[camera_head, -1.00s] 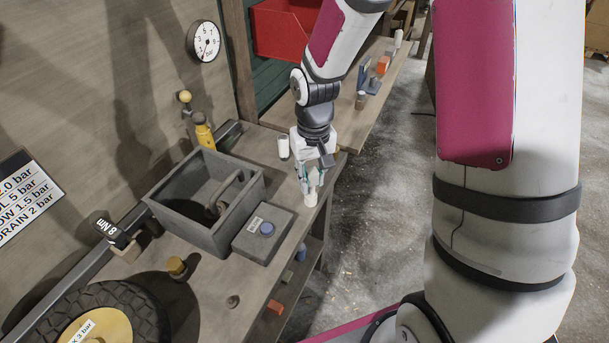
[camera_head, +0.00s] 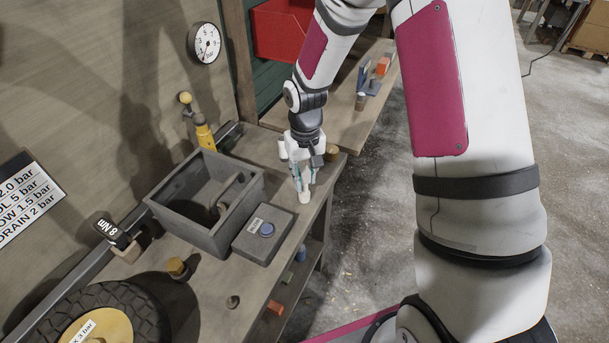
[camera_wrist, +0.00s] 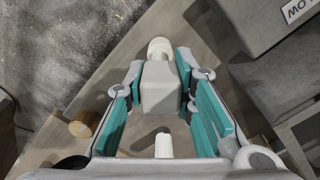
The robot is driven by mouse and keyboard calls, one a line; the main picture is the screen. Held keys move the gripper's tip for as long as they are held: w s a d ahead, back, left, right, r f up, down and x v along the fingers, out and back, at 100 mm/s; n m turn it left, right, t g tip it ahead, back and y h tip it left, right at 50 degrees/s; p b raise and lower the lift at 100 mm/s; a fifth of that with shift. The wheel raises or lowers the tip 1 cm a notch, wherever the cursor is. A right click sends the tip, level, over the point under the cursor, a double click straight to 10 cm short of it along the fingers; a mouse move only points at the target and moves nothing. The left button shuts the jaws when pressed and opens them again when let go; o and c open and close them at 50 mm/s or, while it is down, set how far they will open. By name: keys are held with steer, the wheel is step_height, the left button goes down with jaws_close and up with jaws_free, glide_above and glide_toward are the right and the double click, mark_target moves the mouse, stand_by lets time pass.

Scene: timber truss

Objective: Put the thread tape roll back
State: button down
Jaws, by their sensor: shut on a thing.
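My gripper (camera_head: 303,182) is shut on a small white round-ended thing (camera_head: 305,198), which I take to be the thread tape roll. Its white end also shows between the teal-padded fingertips in the wrist view (camera_wrist: 160,47). A pale grey blocky shape (camera_wrist: 158,90) lies between the fingers behind it; I cannot tell whether it belongs to the roll. The gripper points down near the workbench's (camera_head: 211,317) right edge, to the right of a grey box with a blue button (camera_head: 267,230). I cannot tell whether the roll touches the bench.
An open grey bin (camera_head: 190,222) stands left of the button box. A wheel (camera_head: 100,318), a yellow bottle (camera_head: 204,135) and a wooden knob (camera_head: 177,267) are left. Open floor lies right.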

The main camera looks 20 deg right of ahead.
steer(key=c, duration=1.4)
jaws_free()
steer(key=shift+f, duration=0.15)
steer(key=shift+o, duration=0.2)
step_height(320, 180, up, 12)
steer(key=shift+r, duration=0.25)
steer(key=s+d+r+t, duration=0.1)
steer(key=s+r+t, duration=0.1)
steer(key=s+r, duration=0.95)
steer(key=s+r+t, duration=0.2)
steer(key=s+r, duration=0.2)
steer(key=s, duration=0.9)
steer(key=shift+s+r+t, duration=0.15)
steer(key=shift+s+t, duration=0.05)
steer(key=shift+t, duration=0.2)
steer(key=shift+d, duration=0.1)
